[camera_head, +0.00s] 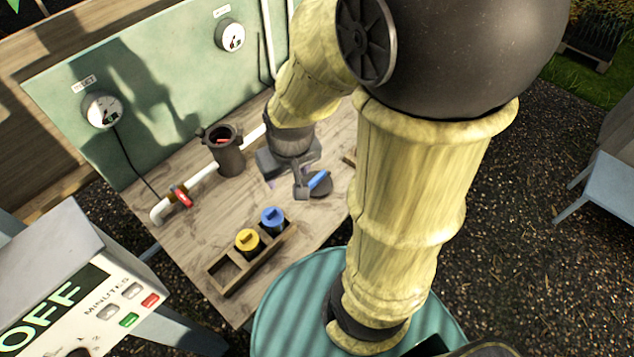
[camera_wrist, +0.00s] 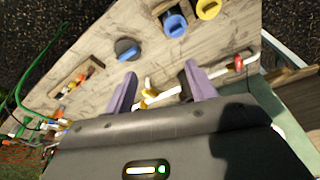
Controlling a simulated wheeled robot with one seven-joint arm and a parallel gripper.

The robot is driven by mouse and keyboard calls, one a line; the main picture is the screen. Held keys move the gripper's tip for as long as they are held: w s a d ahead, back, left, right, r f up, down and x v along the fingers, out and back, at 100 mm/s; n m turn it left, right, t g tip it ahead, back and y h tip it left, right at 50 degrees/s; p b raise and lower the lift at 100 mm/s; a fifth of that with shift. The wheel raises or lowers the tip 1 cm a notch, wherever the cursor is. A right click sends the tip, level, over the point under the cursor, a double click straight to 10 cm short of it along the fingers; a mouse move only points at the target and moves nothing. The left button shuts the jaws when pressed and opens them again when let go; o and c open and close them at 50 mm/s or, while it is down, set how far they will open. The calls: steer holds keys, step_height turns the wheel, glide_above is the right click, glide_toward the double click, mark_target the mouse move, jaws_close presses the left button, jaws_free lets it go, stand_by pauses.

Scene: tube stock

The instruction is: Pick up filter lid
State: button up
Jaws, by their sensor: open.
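The filter lid (camera_head: 322,188) is a dark round disc with a blue bar handle on top. It lies flat on the wooden bench, and my gripper partly overlaps it in the head view. In the wrist view the lid (camera_wrist: 127,50) shows whole, just beyond the left fingertip. My gripper (camera_head: 290,180) is above the bench, pointing down. Its two purple fingers (camera_wrist: 160,70) are apart with nothing held between them. The lid is outside the gap between the fingers. The dark filter housing (camera_head: 229,158) stands open-topped on the white pipe, with something red inside.
A wooden tray (camera_head: 228,287) holds a blue-topped cartridge (camera_head: 273,221) and a yellow-topped cartridge (camera_head: 248,242). A red-handled valve (camera_head: 181,197) sits on the white pipe. A green panel with gauges (camera_head: 102,110) backs the bench. Another small tray (camera_wrist: 80,80) holds small parts.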

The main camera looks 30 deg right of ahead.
steer(key=o, duration=0.7)
steer(key=shift+w+d+f+n+b, duration=0.15)
steer(key=shift+w+d+f+b, duration=0.15)
steer(key=shift+w+f+b, duration=0.2)
steer(key=shift+w+d+f+n+b, duration=0.15)
steer(key=shift+w+d+f+b, duration=0.15)
steer(key=shift+w+f+b, duration=0.25)
steer(key=shift+o, duration=0.9)
steer(key=w+d+f+n+g+b, duration=0.1)
steer(key=w+d+f+b, duration=0.2)
steer(key=w, duration=0.1)
steer(key=shift+w+d, duration=0.25)
steer(key=n+g+b, duration=0.2)
steer(key=b, duration=0.2)
glide_above(316, 178)
step_height(316, 178, down, 4)
steer(key=shift+f, duration=0.1)
steer(key=shift+f, duration=0.15)
step_height(316, 178, down, 12)
steer(key=shift+r+p, duration=0.2)
steer(key=shift+p, duration=0.15)
steer(key=shift+f, duration=0.2)
